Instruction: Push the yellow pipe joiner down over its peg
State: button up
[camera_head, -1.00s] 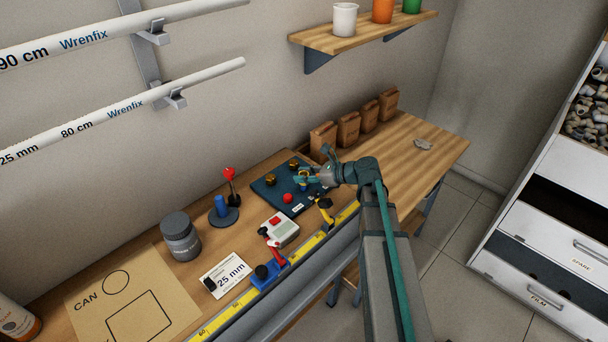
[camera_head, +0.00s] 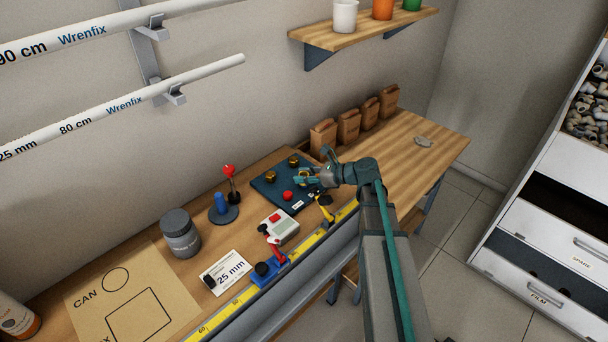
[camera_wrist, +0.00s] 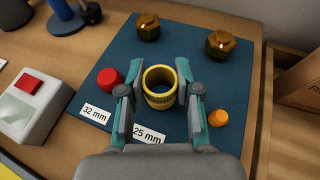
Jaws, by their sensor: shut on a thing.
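The yellow pipe joiner (camera_wrist: 159,101) is an open ring standing upright on or just above the dark blue mat (camera_wrist: 95,50). My gripper (camera_wrist: 160,92) is shut on it, with one teal finger on each side. The joiner's opening faces the wrist camera and looks dark blue inside. I cannot tell how far down a peg it sits. A "25 mm" label (camera_wrist: 149,134) lies just in front of it. In the head view my gripper (camera_head: 308,178) is low over the mat and mostly hides the joiner.
A red round piece (camera_wrist: 110,79) stands left of the fingers, and a small orange one (camera_wrist: 218,118) on the right. Two brown fittings (camera_wrist: 148,27) (camera_wrist: 220,44) stand behind. A grey box with a red button (camera_wrist: 27,106) is left of the mat. Paper bags (camera_head: 323,137) line the wall.

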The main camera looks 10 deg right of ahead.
jog(key=shift+f, duration=0.5)
jog(key=o, duration=0.9)
jog(key=v, duration=1.2)
